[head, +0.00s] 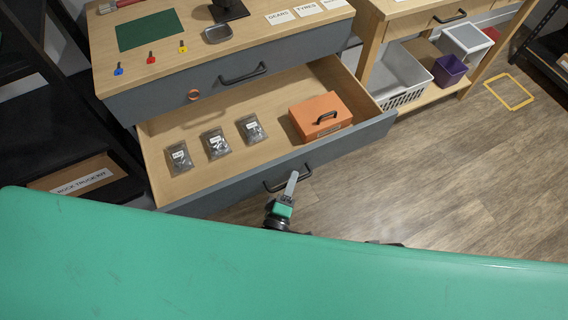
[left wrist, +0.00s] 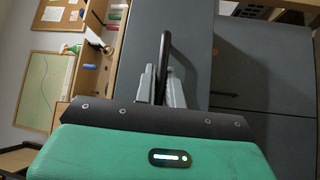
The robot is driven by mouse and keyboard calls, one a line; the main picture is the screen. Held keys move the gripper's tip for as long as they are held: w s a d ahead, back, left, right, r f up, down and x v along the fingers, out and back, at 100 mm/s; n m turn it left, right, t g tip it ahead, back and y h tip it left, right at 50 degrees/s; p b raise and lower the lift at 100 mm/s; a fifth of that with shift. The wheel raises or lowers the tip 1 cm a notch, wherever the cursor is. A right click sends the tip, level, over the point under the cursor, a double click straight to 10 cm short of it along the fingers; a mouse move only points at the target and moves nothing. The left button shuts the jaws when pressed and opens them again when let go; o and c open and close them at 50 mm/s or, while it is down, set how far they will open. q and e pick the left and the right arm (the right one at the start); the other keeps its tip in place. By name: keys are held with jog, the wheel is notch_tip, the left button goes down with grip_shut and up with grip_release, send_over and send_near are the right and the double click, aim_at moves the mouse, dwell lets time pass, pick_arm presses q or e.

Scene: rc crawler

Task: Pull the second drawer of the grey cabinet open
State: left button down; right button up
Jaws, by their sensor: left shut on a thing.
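The grey cabinet (head: 215,85) has a wooden top, and its top drawer is shut. The second drawer (head: 345,144) stands far out, with its wooden inside in view. My left gripper (head: 291,184) is at the front of this drawer, shut on its black bar handle (head: 272,187). In the left wrist view the dark handle (left wrist: 166,50) rises between the two grey fingers of the left gripper (left wrist: 160,87). My right gripper is not in view.
The drawer holds an orange box (head: 320,114) and several small labelled bags (head: 217,143). A workbench with a white basket (head: 402,78) and a purple bin (head: 449,70) stands to the right. The wooden floor (head: 450,170) at right is clear.

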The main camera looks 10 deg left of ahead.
pick_arm(q)
jog(key=shift+s+d, duration=0.5)
jog(key=shift+s, duration=0.25)
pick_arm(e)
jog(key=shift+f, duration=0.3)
pick_arm(q)
jog(key=c, duration=1.5)
grip_release()
jog(key=v, duration=1.3)
jog(key=shift+s+f+b, duration=0.15)
jog(key=shift+s+b, duration=0.2)
jog(key=shift+b, duration=0.05)
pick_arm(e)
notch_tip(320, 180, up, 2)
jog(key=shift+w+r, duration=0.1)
pick_arm(q)
jog(key=shift+a, duration=0.15)
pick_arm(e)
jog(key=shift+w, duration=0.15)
